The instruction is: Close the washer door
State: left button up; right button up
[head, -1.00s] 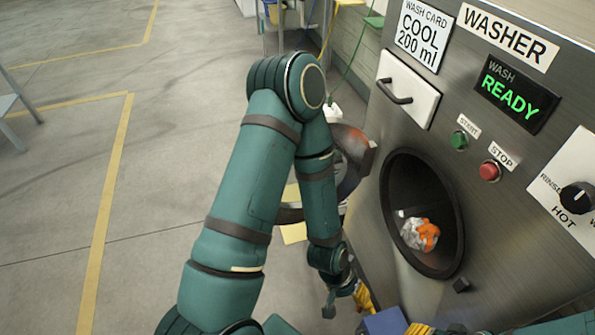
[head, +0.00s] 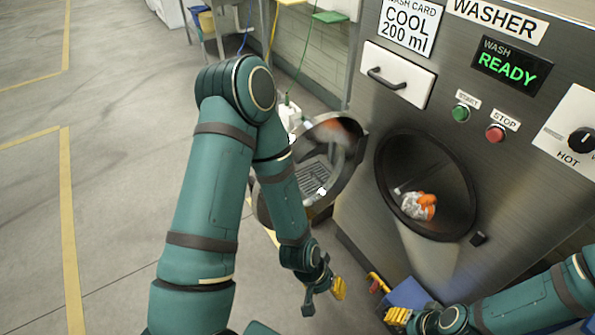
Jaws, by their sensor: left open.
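The washer (head: 450,262) is a steel front with a round dark opening (head: 398,158). An orange and white bundle (head: 420,206) lies inside the opening. The round washer door (head: 350,172) stands swung open to the left of the opening, with a dark rim and a see-through middle. My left forearm crosses in front of the door's left part and hides it. My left gripper (head: 323,296) is open and empty, below the door and apart from it. My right gripper (head: 397,316) shows yellow fingertips at the bottom, below the opening; its jaw gap is unclear.
A drawer with a dark handle (head: 388,82), a green start button (head: 460,113) and a red stop button (head: 495,132) are on the washer front. A blue object (head: 408,293) sits low before the washer. A white bottle (head: 290,115) stands behind the door. Floor at left is clear.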

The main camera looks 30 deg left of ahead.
aim_at(341, 128)
jog(key=k+j+z, duration=0.15)
jog(key=j, duration=0.15)
jog(key=j+z, duration=0.1)
jog(key=j, duration=0.2)
jog(key=k+j+z, duration=0.15)
jog(key=j, duration=0.15)
jog(key=k+j+z, duration=0.2)
jog(key=j, duration=0.25)
jog(key=j+z, duration=0.2)
jog(key=j, duration=0.3)
jog(key=j+z, duration=0.2)
jog(key=j, duration=0.25)
jog(key=k+j+z, duration=0.2)
jog(key=j, duration=0.25)
jog(key=i+j+z, duration=0.2)
jog(key=j, duration=0.8)
jog(key=k+j+u, duration=0.1)
